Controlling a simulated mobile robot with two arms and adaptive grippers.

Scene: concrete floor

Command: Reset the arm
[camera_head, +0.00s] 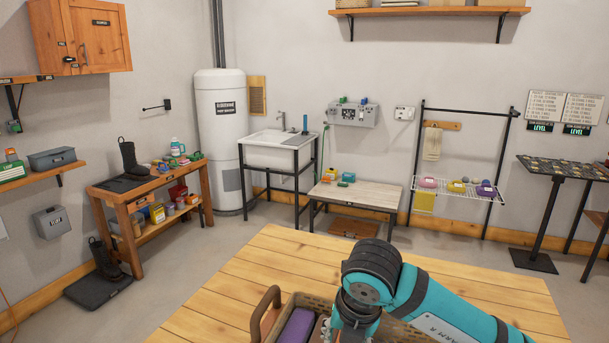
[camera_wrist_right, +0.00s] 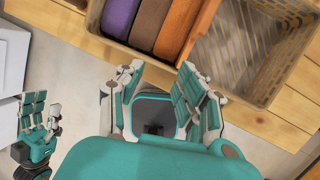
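My right arm (camera_head: 440,305) comes in from the right over the wooden table in the head view, bent downward at the wrist. Its gripper shows in the right wrist view (camera_wrist_right: 160,85), with teal fingers spread apart and nothing visible between them. It is beside the near edge of a woven basket (camera_wrist_right: 250,55). My left gripper (camera_wrist_right: 38,125) shows at the left of the right wrist view, fingers extended and apart, holding nothing visible. It is out of the head view.
The basket holds a purple item (camera_wrist_right: 119,17), a brown item (camera_wrist_right: 150,22) and an orange-brown item (camera_wrist_right: 182,25) side by side; its right part looks empty. The wooden tabletop (camera_head: 230,290) is clear around it. A workbench (camera_head: 150,185), sink (camera_head: 275,150) and low table (camera_head: 355,195) stand farther back.

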